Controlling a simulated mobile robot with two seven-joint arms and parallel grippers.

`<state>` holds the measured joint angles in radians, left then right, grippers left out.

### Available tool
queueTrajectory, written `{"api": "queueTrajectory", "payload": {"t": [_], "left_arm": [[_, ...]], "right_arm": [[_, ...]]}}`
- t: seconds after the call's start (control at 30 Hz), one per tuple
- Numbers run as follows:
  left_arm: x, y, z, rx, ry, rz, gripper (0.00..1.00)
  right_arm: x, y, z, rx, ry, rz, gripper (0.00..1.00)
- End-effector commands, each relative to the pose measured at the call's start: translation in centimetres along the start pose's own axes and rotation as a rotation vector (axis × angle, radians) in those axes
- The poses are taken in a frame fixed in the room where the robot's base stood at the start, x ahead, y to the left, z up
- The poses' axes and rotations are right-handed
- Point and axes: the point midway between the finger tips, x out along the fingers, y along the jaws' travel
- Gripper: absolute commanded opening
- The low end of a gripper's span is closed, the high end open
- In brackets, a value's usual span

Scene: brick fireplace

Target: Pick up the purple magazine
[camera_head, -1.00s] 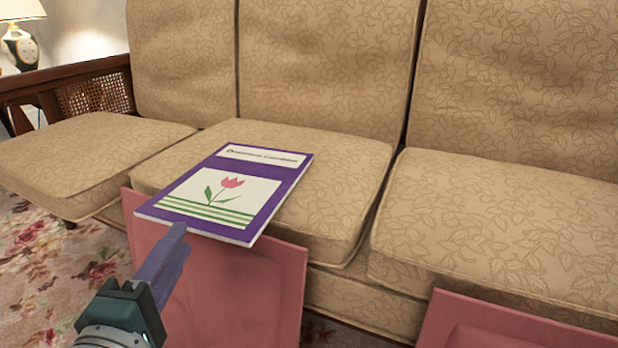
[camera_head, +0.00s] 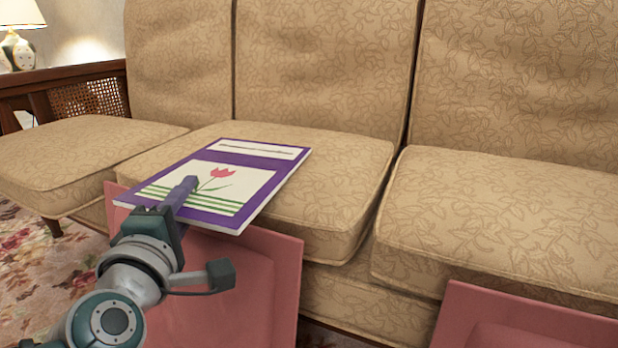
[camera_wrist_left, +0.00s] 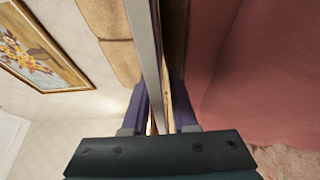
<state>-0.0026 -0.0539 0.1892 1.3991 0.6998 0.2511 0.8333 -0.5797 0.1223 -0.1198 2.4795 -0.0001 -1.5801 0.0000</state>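The purple magazine (camera_head: 258,162) has a pink tulip on its cover and lies flat on the sofa's middle cushion, its near edge jutting past the cushion front. My left gripper (camera_head: 187,186) reaches its near-left edge, with the upper finger over the cover; the lower finger is hidden. In the left wrist view, the two purple fingers (camera_wrist_left: 160,100) are apart, one on each side of the magazine's thin pale edge (camera_wrist_left: 148,45). A narrow gap shows beside the right-hand finger. My right gripper is not in view.
The beige sofa (camera_head: 500,215) fills the back. A pink panel (camera_head: 255,285) stands just below the magazine, close to my left arm; another pink panel (camera_head: 520,320) stands at lower right. A lamp (camera_head: 18,40) is at far left. The other cushions are clear.

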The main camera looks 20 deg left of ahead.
Motion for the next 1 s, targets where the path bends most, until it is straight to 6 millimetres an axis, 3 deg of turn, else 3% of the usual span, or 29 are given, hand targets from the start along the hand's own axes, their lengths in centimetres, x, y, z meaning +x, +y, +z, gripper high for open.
{"api": "queueTrajectory", "payload": {"t": [0.27, 0.53, 1.0], "left_arm": [[0.56, 0.05, 0.02, 0.000, -0.001, -0.001, 0.26], [0.54, 0.05, 0.02, 0.000, -0.001, -0.001, 0.00], [0.53, 0.03, 0.02, 0.000, -0.001, -0.001, 0.00]], "right_arm": [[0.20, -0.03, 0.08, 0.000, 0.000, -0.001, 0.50], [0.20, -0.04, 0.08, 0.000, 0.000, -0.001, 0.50], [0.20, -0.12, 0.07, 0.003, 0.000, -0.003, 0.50]]}}
